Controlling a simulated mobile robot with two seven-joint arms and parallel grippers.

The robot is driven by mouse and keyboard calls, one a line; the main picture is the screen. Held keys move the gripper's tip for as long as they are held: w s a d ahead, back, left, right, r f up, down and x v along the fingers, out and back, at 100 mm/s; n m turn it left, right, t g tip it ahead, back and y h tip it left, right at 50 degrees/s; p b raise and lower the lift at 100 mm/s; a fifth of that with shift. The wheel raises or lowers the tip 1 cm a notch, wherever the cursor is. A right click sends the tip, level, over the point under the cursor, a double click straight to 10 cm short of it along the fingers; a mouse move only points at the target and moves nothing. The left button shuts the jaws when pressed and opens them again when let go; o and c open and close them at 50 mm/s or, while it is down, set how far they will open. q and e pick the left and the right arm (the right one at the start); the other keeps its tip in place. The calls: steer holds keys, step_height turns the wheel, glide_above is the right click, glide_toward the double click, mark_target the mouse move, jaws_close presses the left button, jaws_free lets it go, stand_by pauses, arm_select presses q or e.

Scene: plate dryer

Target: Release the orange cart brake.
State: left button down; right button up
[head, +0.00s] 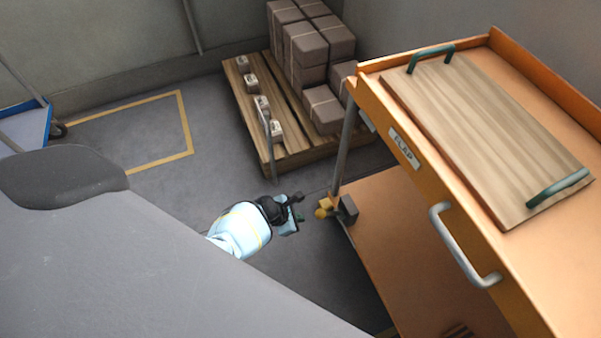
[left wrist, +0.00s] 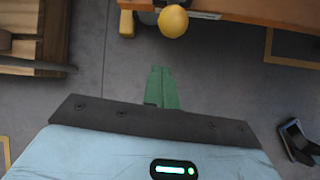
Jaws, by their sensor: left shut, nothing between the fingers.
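The orange cart (head: 410,262) stands at the right, with an upper tray and a lower shelf. A yellow brake knob (head: 321,212) sits by the lower shelf's near-left corner, beside a dark grey block (head: 348,209). In the left wrist view the round yellow knob (left wrist: 173,21) shows at the top, against the orange cart edge (left wrist: 250,10). My left gripper (head: 299,214) is just left of the knob, apart from it. Its green fingers (left wrist: 162,75) are together, empty, and point toward the knob with a small gap. My right gripper is not in view.
A wooden pallet (head: 247,122) with stacked boxes (head: 309,50) stands behind the gripper. A grey post (head: 343,150) rises beside the knob. A wooden board (head: 490,135) with green handles lies on the cart top. A blue trolley (head: 25,128) is at far left. Floor around the gripper is clear.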

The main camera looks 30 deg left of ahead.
arm_select(q)
step_height(320, 180, up, 7)
steer(key=s+p, duration=0.2)
steer(key=p, duration=0.3)
steer(key=shift+a+p, duration=0.3)
steer(key=shift+a, duration=0.1)
steer(key=shift+f, duration=0.1)
